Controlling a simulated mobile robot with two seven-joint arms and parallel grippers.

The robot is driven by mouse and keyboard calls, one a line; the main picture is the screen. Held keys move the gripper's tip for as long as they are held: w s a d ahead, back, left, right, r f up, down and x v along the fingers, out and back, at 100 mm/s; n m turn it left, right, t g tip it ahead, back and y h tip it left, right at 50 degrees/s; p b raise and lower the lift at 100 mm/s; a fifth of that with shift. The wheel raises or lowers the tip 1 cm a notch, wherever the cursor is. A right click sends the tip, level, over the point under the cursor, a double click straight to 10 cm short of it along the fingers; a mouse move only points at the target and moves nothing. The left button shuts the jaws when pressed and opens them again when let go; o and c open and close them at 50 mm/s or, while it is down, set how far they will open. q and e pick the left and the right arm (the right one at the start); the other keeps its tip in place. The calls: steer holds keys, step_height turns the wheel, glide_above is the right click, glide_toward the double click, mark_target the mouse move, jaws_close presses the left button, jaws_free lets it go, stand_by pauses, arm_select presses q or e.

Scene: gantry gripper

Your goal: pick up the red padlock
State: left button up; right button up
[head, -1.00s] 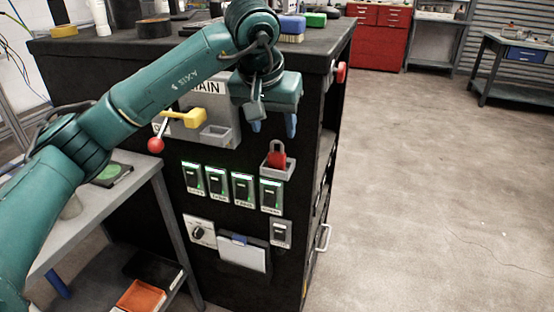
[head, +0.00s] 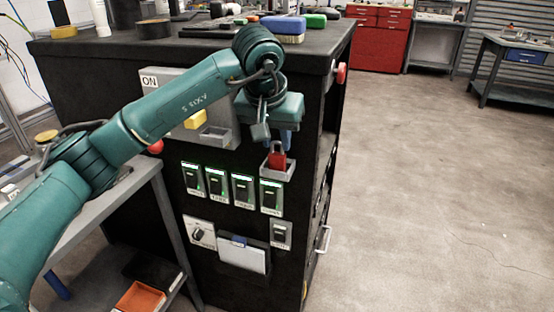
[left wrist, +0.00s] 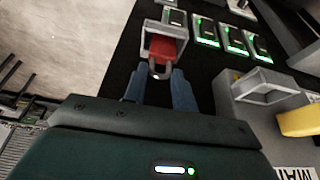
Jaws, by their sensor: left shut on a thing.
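The red padlock (head: 278,160) sits in a small grey holder (head: 277,173) on the front of the black cabinet. In the left wrist view the padlock's red body (left wrist: 166,47) is inside the grey holder, with its shackle toward my fingers. My left gripper (head: 280,144) comes down from above. Its blue fingers (left wrist: 158,72) are shut on the padlock at the shackle, one on each side. The lower part of the padlock is hidden by the holder's wall. My right gripper is not in view.
Left of the padlock are an empty grey holder (head: 216,137) and a yellow handle (head: 195,119). Several green-lit switches (head: 216,181) sit below on the black cabinet (head: 210,270). A blue-topped brush (head: 284,27) lies on the cabinet top. Open floor (head: 430,190) lies to the right.

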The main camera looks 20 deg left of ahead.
arm_select(q)
jaws_close()
